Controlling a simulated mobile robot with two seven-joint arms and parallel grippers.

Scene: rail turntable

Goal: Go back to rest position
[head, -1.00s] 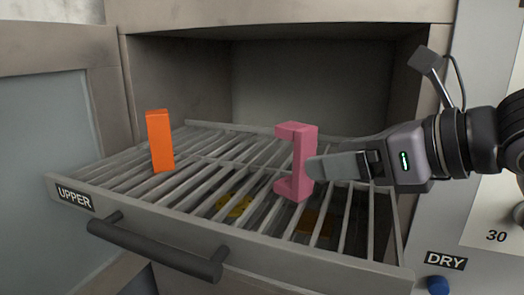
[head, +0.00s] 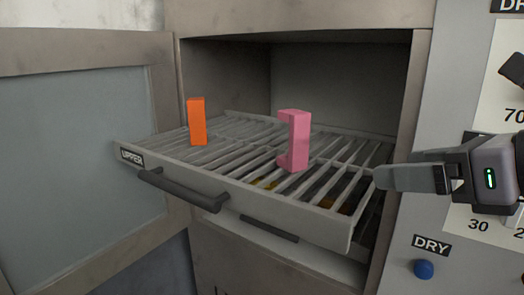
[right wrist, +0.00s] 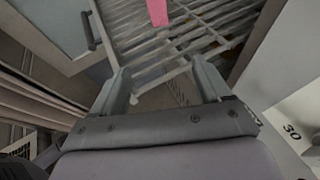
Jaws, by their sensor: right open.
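My right gripper (head: 382,178) is open and empty, to the right of the pulled-out upper rack and apart from the blocks. Its two fingers (right wrist: 168,92) show spread in the right wrist view, with nothing between them. A pink C-shaped block (head: 299,142) stands upright on the slatted upper rack (head: 180,172). Its lower end also shows at the top of the right wrist view (right wrist: 157,12). An orange block (head: 197,122) stands upright on the rack to its left. My left gripper is not in view.
The cabinet door (head: 75,150) stands open at the left. The rack has a dark handle (head: 185,190), and a lower handle (head: 269,228) shows beneath. Yellowish things lie partly hidden under the slats. A panel at the right has a blue DRY button (head: 424,269) and dials.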

